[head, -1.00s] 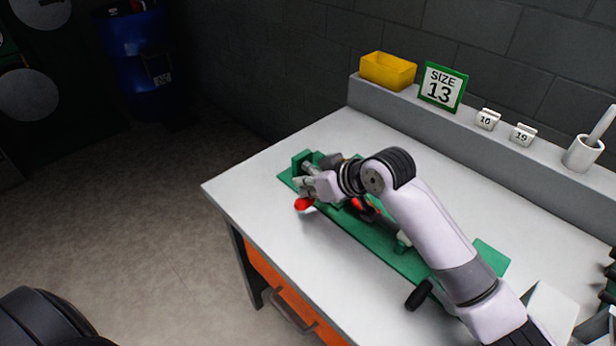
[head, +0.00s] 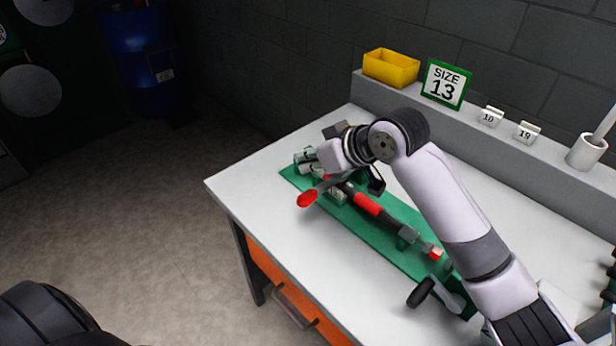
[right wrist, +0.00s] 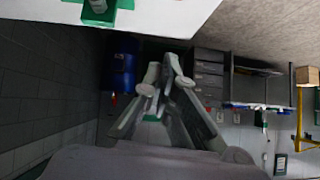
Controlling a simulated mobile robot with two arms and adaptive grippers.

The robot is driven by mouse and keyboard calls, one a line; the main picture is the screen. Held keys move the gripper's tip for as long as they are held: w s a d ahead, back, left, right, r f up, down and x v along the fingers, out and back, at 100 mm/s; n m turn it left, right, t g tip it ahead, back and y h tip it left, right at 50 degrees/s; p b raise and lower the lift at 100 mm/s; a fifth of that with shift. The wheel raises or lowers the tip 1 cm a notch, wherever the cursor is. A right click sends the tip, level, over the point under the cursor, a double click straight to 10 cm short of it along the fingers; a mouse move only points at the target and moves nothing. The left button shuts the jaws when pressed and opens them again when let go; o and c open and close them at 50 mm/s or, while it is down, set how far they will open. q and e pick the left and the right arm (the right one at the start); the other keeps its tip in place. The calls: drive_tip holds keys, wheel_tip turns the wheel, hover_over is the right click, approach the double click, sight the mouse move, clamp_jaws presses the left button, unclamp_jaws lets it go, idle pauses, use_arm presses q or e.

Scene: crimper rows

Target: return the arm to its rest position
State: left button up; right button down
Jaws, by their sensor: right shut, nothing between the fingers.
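My right arm reaches in from the lower right of the head view, over the workbench. My right gripper (head: 306,161) is shut with nothing in it, above the far left end of a green board (head: 375,238). In the right wrist view its fingers (right wrist: 163,82) come together against the distant room. A red-and-black handled tool (head: 367,204) lies along the board, partly hidden by my arm. A lever with a red grip (head: 307,199) sticks out at the board's left side. My left gripper is out of view.
The white bench top (head: 250,178) is clear left of the board. A back ledge carries a yellow bin (head: 390,70), a "SIZE 13" sign (head: 445,85), small number tags (head: 489,117) and a white cup (head: 586,152). A blue barrel (head: 135,50) stands on the floor beyond.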

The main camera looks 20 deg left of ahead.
drive_tip(key=shift+r, duration=1.9)
